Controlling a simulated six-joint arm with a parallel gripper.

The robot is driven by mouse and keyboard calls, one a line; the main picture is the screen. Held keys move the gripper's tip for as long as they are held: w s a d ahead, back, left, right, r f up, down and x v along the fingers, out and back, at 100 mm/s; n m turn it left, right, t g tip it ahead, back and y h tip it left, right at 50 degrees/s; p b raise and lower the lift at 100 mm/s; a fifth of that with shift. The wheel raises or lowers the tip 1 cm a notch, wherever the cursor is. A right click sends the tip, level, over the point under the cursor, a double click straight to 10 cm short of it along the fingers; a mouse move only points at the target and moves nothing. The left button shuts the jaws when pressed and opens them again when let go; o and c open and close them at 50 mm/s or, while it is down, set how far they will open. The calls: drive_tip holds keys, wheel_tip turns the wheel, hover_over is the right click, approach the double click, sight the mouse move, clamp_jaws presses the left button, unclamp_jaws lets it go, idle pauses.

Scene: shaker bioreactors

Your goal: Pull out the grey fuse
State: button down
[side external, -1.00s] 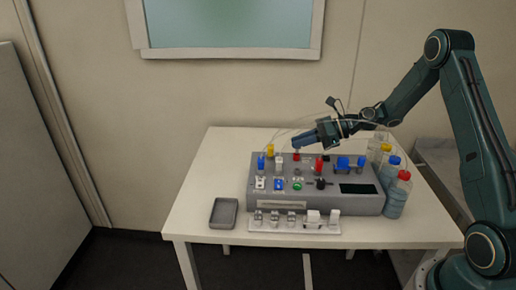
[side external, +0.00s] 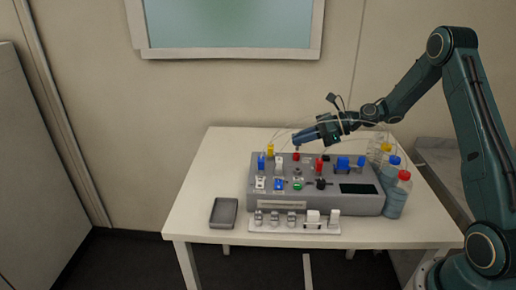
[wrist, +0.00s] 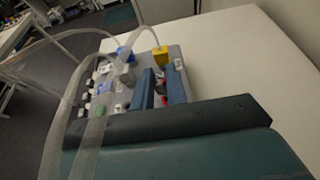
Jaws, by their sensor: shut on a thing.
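My gripper (side external: 296,141) is above the back of the grey control box (side external: 335,203), its blue fingers pointing left and down. It is shut on a small piece, which I take to be the grey fuse (side external: 297,148), showing just below the fingertips over a red part (side external: 296,157). In the wrist view the two blue fingers of my gripper (wrist: 161,84) stand on either side of a narrow gap, with red parts visible in it. The fingers largely hide the held piece, and I cannot tell whether it is clear of its socket.
A yellow part (side external: 270,149), a blue part (side external: 262,162) and a white part (side external: 279,163) stand close on the left. Another red part (side external: 319,164) is on the right. Clear tubes arch over the box. Bottles (side external: 397,195) stand at right; a grey tray (side external: 223,213) is at left.

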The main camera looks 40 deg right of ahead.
drive_tip(key=shift+r, duration=0.2)
drive_tip(key=shift+r, duration=1.3)
